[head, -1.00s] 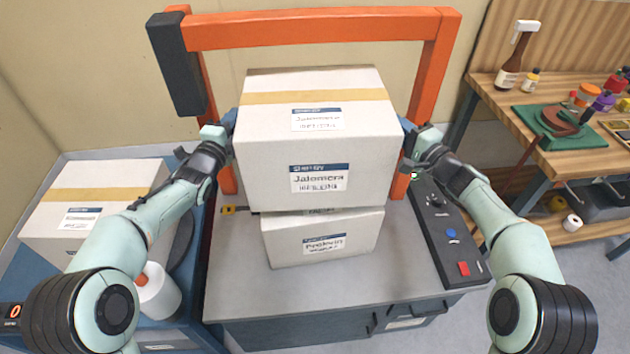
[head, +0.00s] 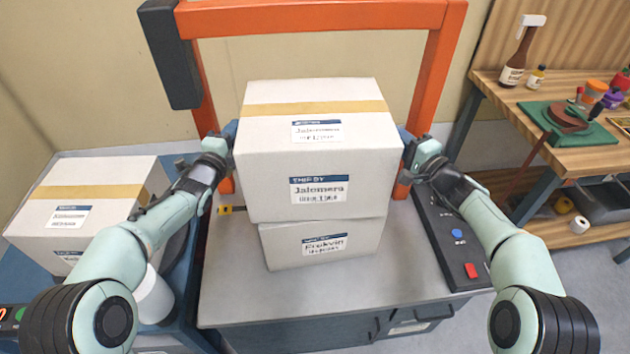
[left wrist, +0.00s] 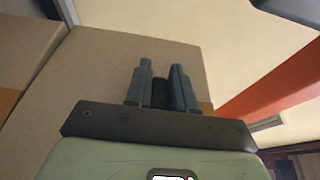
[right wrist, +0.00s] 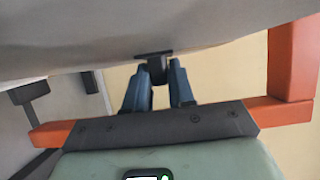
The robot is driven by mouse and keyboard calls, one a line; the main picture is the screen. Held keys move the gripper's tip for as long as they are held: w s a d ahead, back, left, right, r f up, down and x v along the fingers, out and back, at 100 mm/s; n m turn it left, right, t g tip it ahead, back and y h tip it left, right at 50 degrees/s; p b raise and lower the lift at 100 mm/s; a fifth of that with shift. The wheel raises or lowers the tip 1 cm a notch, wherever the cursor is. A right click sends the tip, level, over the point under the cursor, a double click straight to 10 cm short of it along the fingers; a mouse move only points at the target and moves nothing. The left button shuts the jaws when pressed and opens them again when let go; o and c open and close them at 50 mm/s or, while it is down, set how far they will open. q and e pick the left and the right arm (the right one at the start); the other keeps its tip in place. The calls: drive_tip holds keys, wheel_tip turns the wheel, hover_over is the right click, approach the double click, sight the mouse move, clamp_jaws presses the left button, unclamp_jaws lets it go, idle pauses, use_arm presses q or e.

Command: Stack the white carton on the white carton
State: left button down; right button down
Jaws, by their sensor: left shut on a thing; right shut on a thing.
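A large white carton (head: 318,155) with tan tape and a blue-and-white label is between my two grippers in the head view. It looks level and sits over a smaller white carton (head: 290,245) on the grey bench. I cannot tell whether the two cartons touch; no clear gap shows. My left gripper (head: 229,136) is shut on the large carton's left side; its fingers (left wrist: 162,85) lie against brown-looking card in the left wrist view. My right gripper (head: 407,142) is shut on a dark tab (right wrist: 155,62) at the carton's right side.
The grey bench (head: 240,295) has an orange frame (head: 320,18) behind the cartons and a button panel (head: 455,240) at right. Another white carton (head: 75,215) stands on a blue surface at left. A wooden workbench (head: 570,160) with bottles and tools stands at right.

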use_arm(q)
drive_tip(key=c, duration=1)
unclamp_jaws()
use_arm(e)
drive_tip(key=c, duration=1)
unclamp_jaws()
use_arm(q)
drive_tip(key=shift+o, duration=0.2)
drive_tip(key=shift+s, duration=0.1)
use_arm(e)
drive_tip(key=shift+o, duration=0.2)
drive_tip(key=shift+s, duration=0.1)
use_arm(q)
drive_tip(key=s+a, duration=0.2)
drive_tip(key=s, duration=0.9)
drive_tip(key=shift+s, duration=0.4)
use_arm(e)
drive_tip(key=v, duration=1.2)
use_arm(q)
drive_tip(key=shift+s+a, duration=0.1)
use_arm(e)
drive_tip(key=shift+s, duration=0.1)
